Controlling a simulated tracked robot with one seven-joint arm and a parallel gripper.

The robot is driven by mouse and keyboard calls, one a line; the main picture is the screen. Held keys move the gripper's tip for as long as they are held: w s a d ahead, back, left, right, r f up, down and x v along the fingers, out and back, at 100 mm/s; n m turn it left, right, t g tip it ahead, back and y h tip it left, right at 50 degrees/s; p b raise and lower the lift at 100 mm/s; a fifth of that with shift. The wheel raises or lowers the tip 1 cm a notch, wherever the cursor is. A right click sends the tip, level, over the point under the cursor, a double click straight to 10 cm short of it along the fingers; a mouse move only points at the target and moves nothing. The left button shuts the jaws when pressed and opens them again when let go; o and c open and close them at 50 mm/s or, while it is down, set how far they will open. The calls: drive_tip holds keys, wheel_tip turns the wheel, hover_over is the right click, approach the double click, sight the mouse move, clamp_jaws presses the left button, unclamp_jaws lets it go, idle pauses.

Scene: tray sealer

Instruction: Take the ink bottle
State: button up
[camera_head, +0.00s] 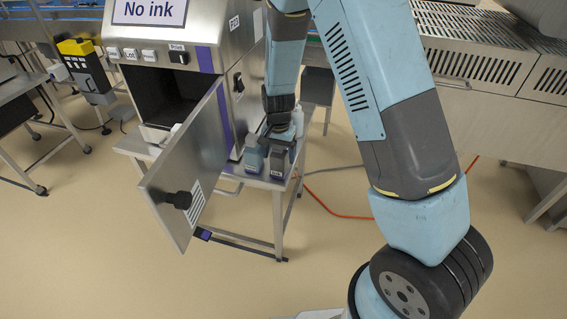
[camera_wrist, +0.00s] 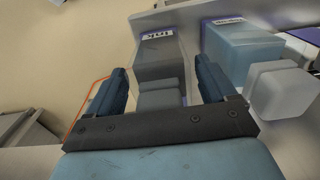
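The ink bottle (camera_wrist: 160,70) is grey with a white label reading INK. In the wrist view it lies between the two fingers of my gripper (camera_wrist: 161,67), with a gap on each side. In the head view the dark grey ink bottle (camera_head: 278,165) stands on the small side table (camera_head: 262,183). My gripper (camera_head: 279,139) is just above and behind it there, pointing down and partly hiding its top. My gripper is open and holds nothing. I cannot tell how far down the fingers reach beside the bottle.
A blue bottle (camera_head: 253,158) stands close left of the ink bottle; in the wrist view the blue bottle (camera_wrist: 245,52) is near the right finger. A white bottle (camera_head: 297,122) stands behind. The machine (camera_head: 205,35) shows "No ink", and its door (camera_head: 190,170) hangs open.

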drive_tip(key=c, duration=1.2)
